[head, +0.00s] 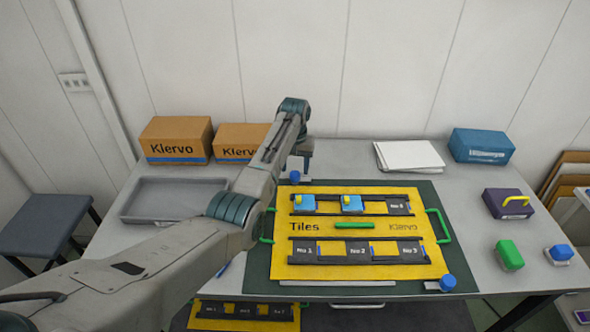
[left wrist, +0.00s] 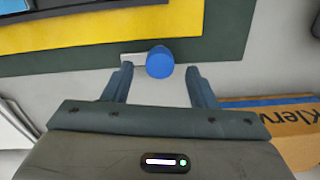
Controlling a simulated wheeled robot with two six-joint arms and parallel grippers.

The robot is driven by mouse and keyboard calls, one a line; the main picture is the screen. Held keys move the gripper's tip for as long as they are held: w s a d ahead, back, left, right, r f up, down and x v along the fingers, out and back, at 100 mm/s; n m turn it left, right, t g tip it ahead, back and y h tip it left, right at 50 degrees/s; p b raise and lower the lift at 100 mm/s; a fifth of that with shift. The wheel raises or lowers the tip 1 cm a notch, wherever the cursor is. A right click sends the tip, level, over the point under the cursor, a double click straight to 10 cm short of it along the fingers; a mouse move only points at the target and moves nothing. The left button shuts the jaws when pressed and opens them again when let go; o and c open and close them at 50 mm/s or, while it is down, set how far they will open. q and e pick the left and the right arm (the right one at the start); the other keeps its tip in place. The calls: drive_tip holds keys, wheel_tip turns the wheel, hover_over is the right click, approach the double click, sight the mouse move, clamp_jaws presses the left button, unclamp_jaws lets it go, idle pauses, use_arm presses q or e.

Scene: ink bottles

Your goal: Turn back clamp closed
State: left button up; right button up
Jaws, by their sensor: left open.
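The back clamp (head: 295,177) has a blue round knob and sits at the back edge of the dark green mat (head: 262,270), left of its middle. In the left wrist view its blue knob (left wrist: 160,62) lies between my fingertips, with a pale bar (left wrist: 132,58) pointing left from it along the mat's edge. My left gripper (left wrist: 157,72) is open, one finger on each side of the knob with gaps visible. In the head view the left gripper (head: 302,168) hangs over the back clamp and partly hides it. My right gripper is not in view.
A yellow tile board (head: 300,262) with green handles lies on the mat. A front clamp (head: 447,284) with a blue knob sits at the mat's front right. Klervo boxes (head: 176,140) and a grey tray (head: 150,198) stand left; a blue case (head: 482,145) stands back right.

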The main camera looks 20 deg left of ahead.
sight(300, 177)
use_arm(q)
drive_tip(key=shift+f, duration=1.3)
drive_tip(key=shift+c, duration=0.7)
drive_tip(key=c, duration=0.8)
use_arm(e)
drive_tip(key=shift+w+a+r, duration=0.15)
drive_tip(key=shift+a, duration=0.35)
